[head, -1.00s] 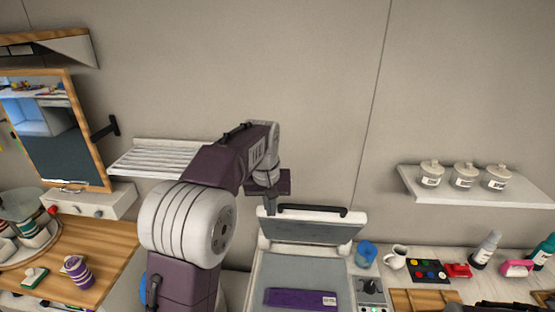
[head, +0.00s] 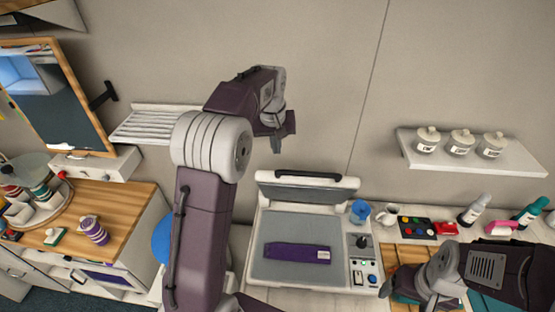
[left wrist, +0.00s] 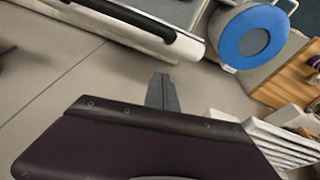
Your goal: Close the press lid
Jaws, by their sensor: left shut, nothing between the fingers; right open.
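The press (head: 262,278) stands on the counter with its grey lid (head: 300,192) raised and tilted back at the rear. A black handle (head: 308,175) runs along the lid's upper edge; a black bar that looks like this handle shows in the left wrist view (left wrist: 135,16). A purple folded item (head: 297,253) with a pale label lies on the press bed. My left gripper (head: 277,146) is shut and empty, above and left of the handle, apart from it. Its closed fingers show in the left wrist view (left wrist: 162,92). My right gripper (head: 397,284) is at lower right, its fingertips unclear.
A control panel (head: 362,262) is at the press's right side. A blue cup (head: 360,211), a white mug (head: 387,215) and a paint palette (head: 417,228) stand right of the lid. A slatted shelf (head: 155,124) is on the wall left of my left gripper.

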